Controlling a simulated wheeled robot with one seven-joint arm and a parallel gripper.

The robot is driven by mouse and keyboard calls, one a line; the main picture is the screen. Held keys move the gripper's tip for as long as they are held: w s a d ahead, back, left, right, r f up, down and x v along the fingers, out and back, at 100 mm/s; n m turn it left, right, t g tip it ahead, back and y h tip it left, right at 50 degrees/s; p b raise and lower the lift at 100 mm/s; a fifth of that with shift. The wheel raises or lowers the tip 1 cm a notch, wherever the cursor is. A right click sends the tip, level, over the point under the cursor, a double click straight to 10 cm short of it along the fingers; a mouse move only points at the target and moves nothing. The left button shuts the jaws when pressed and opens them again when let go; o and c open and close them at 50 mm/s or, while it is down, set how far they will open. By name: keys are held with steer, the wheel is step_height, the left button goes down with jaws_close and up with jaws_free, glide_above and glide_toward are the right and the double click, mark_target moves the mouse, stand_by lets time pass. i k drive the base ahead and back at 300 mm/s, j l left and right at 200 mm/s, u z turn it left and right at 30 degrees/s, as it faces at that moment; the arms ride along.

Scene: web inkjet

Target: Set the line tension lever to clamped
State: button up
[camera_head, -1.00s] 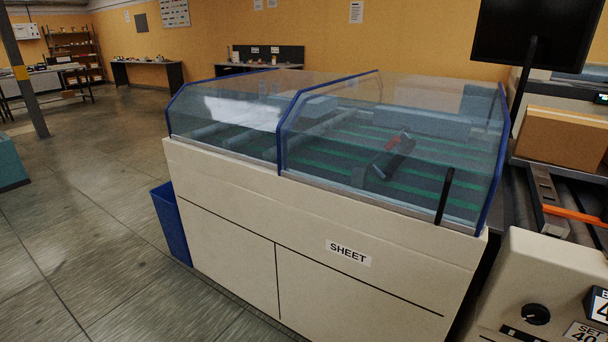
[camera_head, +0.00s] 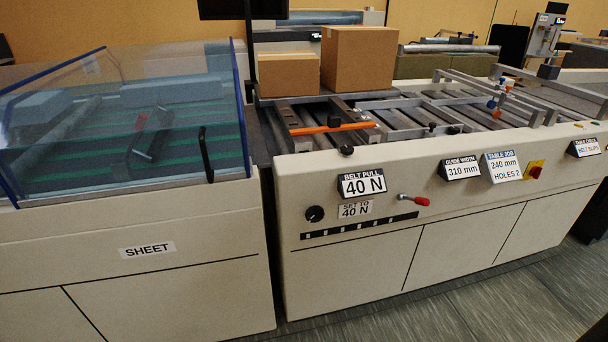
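A black knob (camera_head: 315,213) is left of that label, above a dark strip with light marks (camera_head: 361,226). A "BELT PULL 40 N" display (camera_head: 362,183) stands above. My gripper is not in view.
A sheet machine (camera_head: 130,285) with a clear blue-edged cover stands at left, a narrow gap from the right-hand machine. Two cardboard boxes (camera_head: 359,60) rest on the conveyor behind the panel. Floor (camera_head: 480,300) is free in front at right. A red button on yellow (camera_head: 535,171) is farther right.

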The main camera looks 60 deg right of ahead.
mark_target(423, 201)
steer(key=z, duration=0.4)
steer(key=k+z, duration=0.1)
steer(key=z, duration=0.75)
steer(key=k+l+z, duration=0.1)
steer(key=z, duration=0.3)
steer(key=k, duration=0.45)
